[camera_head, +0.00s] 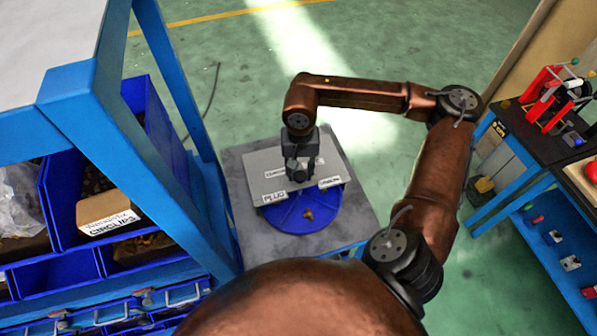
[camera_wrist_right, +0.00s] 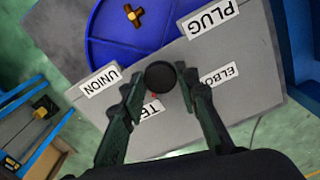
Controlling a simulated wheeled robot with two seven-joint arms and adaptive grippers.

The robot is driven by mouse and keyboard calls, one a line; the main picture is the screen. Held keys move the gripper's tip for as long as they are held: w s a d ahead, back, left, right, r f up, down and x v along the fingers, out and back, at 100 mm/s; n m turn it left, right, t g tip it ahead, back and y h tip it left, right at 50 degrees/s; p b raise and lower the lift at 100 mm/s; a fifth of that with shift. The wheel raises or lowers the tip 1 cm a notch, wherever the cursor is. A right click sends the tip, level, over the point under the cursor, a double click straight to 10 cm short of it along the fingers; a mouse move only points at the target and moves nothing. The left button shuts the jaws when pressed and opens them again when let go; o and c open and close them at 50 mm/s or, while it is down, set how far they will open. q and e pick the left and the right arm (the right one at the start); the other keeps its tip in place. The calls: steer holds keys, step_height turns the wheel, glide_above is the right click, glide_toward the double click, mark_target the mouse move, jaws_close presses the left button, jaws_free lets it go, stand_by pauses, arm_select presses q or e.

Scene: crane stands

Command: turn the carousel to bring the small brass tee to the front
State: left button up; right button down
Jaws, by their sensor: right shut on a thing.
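The carousel is a blue round tray (camera_head: 290,218) partly covered by a grey plate (camera_head: 255,166) with the labels PLUG, UNION, ELBOW and one partly hidden label starting TE. A small brass fitting, tee-shaped in the wrist view (camera_wrist_right: 133,15), lies in the uncovered front part of the tray; in the head view the brass fitting (camera_head: 308,214) is tiny. My right gripper (camera_head: 298,174) points down over the plate. In the wrist view its fingers (camera_wrist_right: 158,86) are shut on a dark round knob (camera_wrist_right: 160,76). The rest of the tray is hidden under the plate. My left gripper is out of view.
The carousel stands on a grey table (camera_head: 350,232). A blue rack (camera_head: 70,90) with bins of parts is close on the left. A blue bench (camera_head: 545,250) with tools and small parts is on the right. Green floor lies open behind.

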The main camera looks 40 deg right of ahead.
steer(key=shift+w+r, duration=0.1)
steer(key=c, duration=1.5)
jaws_free()
steer(key=shift+o, duration=0.2)
step_height(320, 180, up, 12)
